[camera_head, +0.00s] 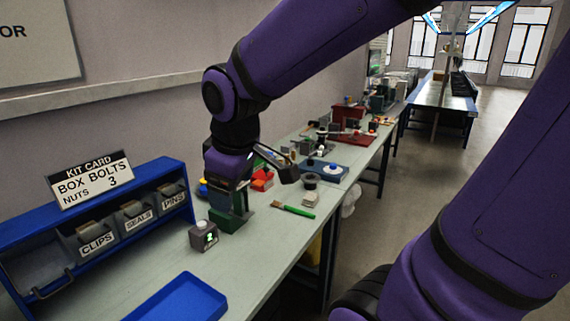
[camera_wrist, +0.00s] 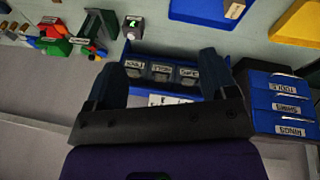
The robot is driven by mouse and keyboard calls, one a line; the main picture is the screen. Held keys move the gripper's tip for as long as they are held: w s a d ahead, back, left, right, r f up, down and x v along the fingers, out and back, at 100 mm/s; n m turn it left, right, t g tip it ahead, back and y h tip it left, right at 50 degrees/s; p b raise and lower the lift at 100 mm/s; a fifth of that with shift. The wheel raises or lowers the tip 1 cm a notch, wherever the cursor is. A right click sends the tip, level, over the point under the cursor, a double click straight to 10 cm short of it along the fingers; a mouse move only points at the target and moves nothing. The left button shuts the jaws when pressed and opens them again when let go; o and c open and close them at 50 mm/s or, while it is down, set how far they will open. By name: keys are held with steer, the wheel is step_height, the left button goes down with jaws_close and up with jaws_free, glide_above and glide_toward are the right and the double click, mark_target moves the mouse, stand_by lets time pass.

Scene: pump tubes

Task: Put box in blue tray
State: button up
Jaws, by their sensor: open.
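A small dark grey box (camera_head: 203,236) with a pale round top and a green mark on its front stands on the bench in the head view. It also shows near the top of the wrist view (camera_wrist: 133,27). The blue tray (camera_head: 180,300) lies at the bottom of the head view, partly cut off; in the wrist view the blue tray (camera_wrist: 195,12) is at the top edge with a small item at its right. My gripper (camera_head: 232,205) is above the bench, behind and right of the box. In the wrist view my gripper (camera_wrist: 159,65) is open, with nothing between its fingers.
A blue rack (camera_head: 120,183) with labelled bins and a kit card stands along the wall. A green block (camera_head: 230,220) is just below my gripper. A green-handled brush (camera_head: 295,210) lies farther right. A yellow tray (camera_wrist: 300,25) shows in the wrist view. Bench between box and tray is clear.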

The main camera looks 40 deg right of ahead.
steer(key=s+d+r+m+t, duration=0.1)
steer(key=s+d+r+m, duration=0.3)
steer(key=s, duration=0.5)
steer(key=shift+s+r+m+t+y, duration=0.3)
steer(key=shift+r+m, duration=0.55)
steer(key=shift+m, duration=0.25)
steer(key=shift+w, duration=0.1)
